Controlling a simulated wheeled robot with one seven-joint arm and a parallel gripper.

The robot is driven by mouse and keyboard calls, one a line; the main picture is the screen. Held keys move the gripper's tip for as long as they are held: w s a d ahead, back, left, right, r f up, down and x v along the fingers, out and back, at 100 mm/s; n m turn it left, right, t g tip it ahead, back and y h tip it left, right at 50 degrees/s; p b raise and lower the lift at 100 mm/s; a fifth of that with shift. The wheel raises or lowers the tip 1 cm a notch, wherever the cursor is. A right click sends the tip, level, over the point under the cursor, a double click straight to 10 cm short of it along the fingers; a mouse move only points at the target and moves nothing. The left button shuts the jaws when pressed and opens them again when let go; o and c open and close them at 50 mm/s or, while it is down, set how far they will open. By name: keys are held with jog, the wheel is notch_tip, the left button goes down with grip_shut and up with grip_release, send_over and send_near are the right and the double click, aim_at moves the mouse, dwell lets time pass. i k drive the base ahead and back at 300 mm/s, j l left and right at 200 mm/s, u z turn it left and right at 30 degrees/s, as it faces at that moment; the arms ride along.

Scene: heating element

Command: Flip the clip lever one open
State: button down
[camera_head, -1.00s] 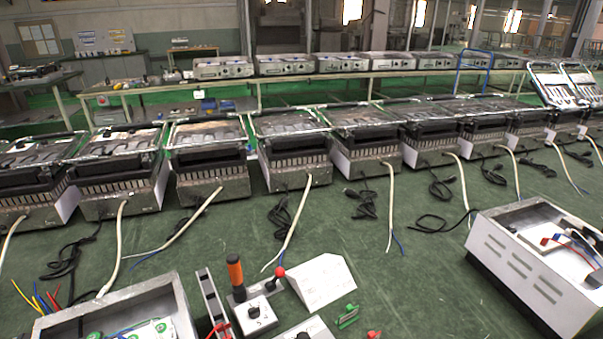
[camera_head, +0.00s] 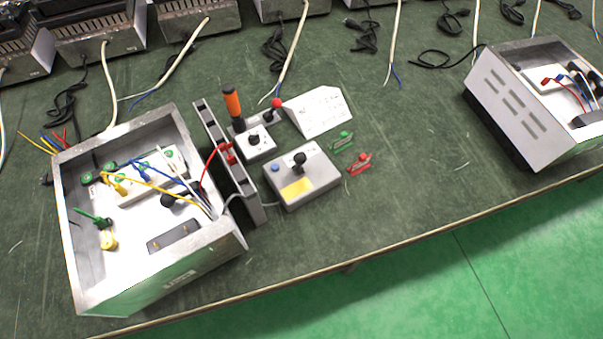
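None of the parts carries a readable mark, so I cannot tell which one is clip lever one. A small green clip (camera_head: 341,140) and a small red clip (camera_head: 360,163) lie on the table at middle right of the picture. An upright orange handle (camera_head: 232,103) and a red-knobbed lever (camera_head: 276,104) stand behind a small grey box with a black knob (camera_head: 256,142). A larger grey box with a black knob, a blue button and a yellow label (camera_head: 320,180) stands in front. A red part (camera_head: 228,152) sits on an upright grey bar (camera_head: 250,206). My gripper is not in view.
An open metal housing with coloured wires (camera_head: 233,245) stands at left, next to the bar. Another housing (camera_head: 510,115) stands at right. A white wedge-shaped block (camera_head: 317,111) lies behind the clips. Several heater units and cables line the back.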

aim_at(167, 201)
jog(key=i+j, duration=0.1)
jog(key=j, duration=0.2)
jog(key=i+j, duration=0.15)
jog(key=j, duration=0.15)
jog(key=i+j, duration=0.1)
jog(key=j, duration=0.25)
jog(key=u, duration=0.85)
